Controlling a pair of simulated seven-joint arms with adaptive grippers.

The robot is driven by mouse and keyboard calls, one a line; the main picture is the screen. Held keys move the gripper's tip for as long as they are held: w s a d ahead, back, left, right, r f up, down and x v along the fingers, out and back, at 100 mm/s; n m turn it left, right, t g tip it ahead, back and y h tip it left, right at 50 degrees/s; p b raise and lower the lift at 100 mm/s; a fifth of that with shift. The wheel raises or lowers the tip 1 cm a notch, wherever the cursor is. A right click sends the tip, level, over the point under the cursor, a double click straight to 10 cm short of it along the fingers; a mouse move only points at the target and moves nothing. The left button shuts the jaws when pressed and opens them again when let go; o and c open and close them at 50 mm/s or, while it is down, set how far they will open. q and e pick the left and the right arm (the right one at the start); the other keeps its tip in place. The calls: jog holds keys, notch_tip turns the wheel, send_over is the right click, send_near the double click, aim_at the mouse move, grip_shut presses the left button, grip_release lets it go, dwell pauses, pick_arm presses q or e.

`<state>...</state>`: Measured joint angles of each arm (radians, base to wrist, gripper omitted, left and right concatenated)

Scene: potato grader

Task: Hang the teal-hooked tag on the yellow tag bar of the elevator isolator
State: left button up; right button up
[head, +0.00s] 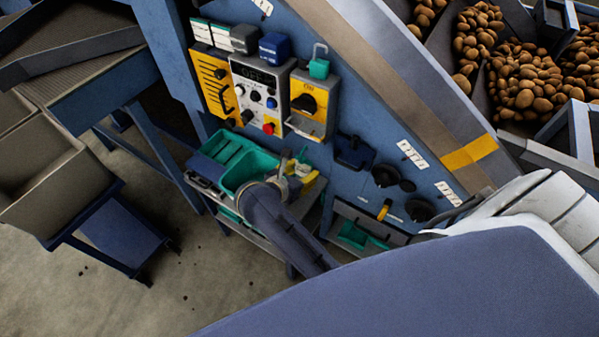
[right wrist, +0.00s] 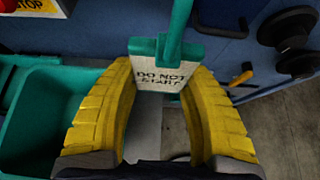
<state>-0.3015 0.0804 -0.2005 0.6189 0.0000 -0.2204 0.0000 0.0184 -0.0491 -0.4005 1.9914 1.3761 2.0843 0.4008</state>
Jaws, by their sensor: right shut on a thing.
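In the right wrist view, a white tag (right wrist: 162,78) lettered DO NOT START has a teal hook (right wrist: 178,28) rising from its teal top edge. The yellow fingers of my right gripper (right wrist: 157,90) are shut on the tag. The isolator (head: 296,88) is a grey box with a yellow plate and black rotary knob. My left gripper is out of view.
A teal bin (head: 250,168) stands on the cart below the panel. A control box (head: 258,92) adjoins the isolator on its left. A teal padlock (head: 319,68) sits at the isolator's top. Black knobs (head: 386,175) stick out at the right.

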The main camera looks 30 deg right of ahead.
jog(key=shift+w+d+r, duration=0.1)
jog(key=shift+r, duration=0.1)
jog(key=shift+w+d, duration=0.25)
jog(key=shift+d, duration=0.2)
jog(key=shift+w+d+f, duration=0.2)
jog(key=shift+w+d, duration=0.25)
jog(key=shift+d, duration=0.35)
jog(key=shift+w+d+f, duration=0.2)
jog(key=shift+w+d, duration=0.3)
jog(key=shift+d, duration=0.25)
jog(key=shift+w+d+f, duration=0.2)
jog(key=shift+w+d, duration=0.25)
jog(key=shift+d, duration=0.35)
jog(key=shift+f, duration=0.15)
jog(key=o, duration=1.1)
jog(key=shift+a, duration=0.1)
